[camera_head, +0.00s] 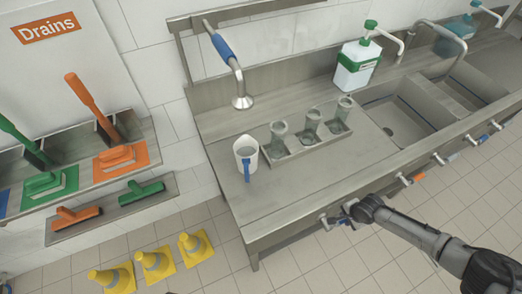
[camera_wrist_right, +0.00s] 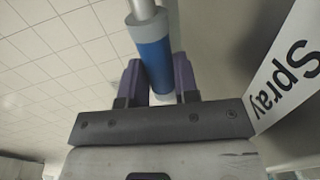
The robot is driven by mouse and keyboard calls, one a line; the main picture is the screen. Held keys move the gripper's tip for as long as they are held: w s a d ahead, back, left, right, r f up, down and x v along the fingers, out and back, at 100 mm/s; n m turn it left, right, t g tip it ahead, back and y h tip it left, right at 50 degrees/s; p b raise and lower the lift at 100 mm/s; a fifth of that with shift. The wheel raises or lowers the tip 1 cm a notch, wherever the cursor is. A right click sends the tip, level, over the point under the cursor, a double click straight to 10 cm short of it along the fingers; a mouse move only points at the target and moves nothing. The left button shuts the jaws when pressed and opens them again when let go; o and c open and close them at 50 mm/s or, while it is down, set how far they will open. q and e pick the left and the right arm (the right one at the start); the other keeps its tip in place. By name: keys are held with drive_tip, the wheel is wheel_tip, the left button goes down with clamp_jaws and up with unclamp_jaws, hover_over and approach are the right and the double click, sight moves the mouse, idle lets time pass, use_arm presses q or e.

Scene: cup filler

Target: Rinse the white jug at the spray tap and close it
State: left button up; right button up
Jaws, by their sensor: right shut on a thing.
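The white jug (camera_head: 241,146) stands upright on the steel counter, with its blue handle toward the front. The spray tap (camera_head: 242,101) hangs over the counter with its nozzle pointing down, above the jug in the picture. No water stream is visible. My right gripper (camera_head: 347,215) is at the counter's front edge. In the right wrist view my right gripper (camera_wrist_right: 160,88) is shut on a blue tap handle (camera_wrist_right: 152,48), with a finger on either side. A "Spray" label (camera_wrist_right: 285,75) is beside it. My left gripper is out of view.
A tray (camera_head: 288,152) with several glass cups stands right of the jug. A green-white pump bottle (camera_head: 356,68) stands behind. Sinks (camera_head: 395,120) are to the right. More tap handles (camera_head: 439,158) line the front edge. Yellow cones (camera_head: 153,262) stand on the floor.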

drive_tip(key=shift+f, duration=0.1)
drive_tip(key=shift+f+y+b, duration=0.4)
drive_tip(key=shift+f+b, duration=0.05)
drive_tip(key=shift+b, duration=0.4)
drive_tip(key=shift+f+g+y+b, duration=0.6)
drive_tip(key=shift+y+b, duration=0.1)
drive_tip(key=shift+b, duration=0.7)
drive_tip(key=shift+f+y+b, duration=0.15)
drive_tip(key=shift+y+b, duration=0.25)
drive_tip(key=shift+b, duration=0.05)
drive_tip(key=shift+f, duration=0.1)
